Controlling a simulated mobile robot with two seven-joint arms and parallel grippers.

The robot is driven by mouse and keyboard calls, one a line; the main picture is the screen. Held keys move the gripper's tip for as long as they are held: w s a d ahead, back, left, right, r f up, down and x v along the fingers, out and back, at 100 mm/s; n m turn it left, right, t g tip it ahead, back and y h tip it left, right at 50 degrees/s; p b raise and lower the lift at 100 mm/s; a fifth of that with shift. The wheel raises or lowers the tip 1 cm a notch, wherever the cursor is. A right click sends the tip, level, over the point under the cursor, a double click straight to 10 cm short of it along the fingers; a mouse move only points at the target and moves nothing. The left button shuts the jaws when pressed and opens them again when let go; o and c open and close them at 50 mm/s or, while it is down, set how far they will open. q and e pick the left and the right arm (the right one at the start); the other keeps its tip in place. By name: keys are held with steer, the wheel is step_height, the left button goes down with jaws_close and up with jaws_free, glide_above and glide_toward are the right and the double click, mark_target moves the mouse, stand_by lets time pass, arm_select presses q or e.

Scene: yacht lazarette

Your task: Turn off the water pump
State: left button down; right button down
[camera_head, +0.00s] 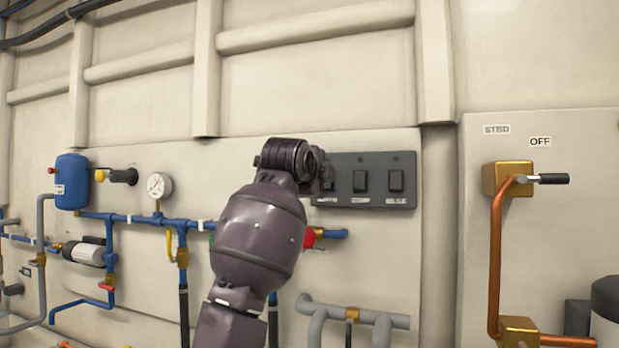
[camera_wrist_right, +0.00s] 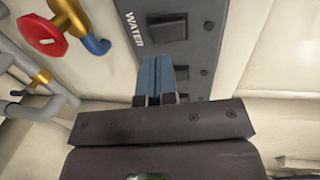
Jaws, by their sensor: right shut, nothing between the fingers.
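A dark switch panel (camera_head: 375,161) is on the wall in the head view, with a row of rocker switches. The right switch is labelled BILGE (camera_head: 396,181); the middle one (camera_head: 360,181) has an unreadable label. My right arm partly covers the left switch. In the right wrist view the panel (camera_wrist_right: 209,25) shows a WATER label (camera_wrist_right: 132,28) beside a dark rocker switch (camera_wrist_right: 166,27). My right gripper (camera_wrist_right: 163,60) is shut and empty, its tips at the panel just below that rocker. I cannot tell whether they touch, nor the rocker's position. My left gripper is out of view.
A white and black cylindrical unit (camera_head: 85,253) and a blue tank (camera_head: 72,183) join blue pipes at left. A red valve handle (camera_wrist_right: 42,34) is close left of the panel. Grey pipes (camera_head: 352,315) run below. A STBD valve (camera_head: 508,178) is at right.

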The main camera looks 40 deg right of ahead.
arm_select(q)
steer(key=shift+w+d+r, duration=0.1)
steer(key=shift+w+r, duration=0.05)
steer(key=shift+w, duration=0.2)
arm_select(e)
steer(key=x, duration=0.4)
steer(key=shift+w+d, duration=0.1)
steer(key=shift+d, duration=0.05)
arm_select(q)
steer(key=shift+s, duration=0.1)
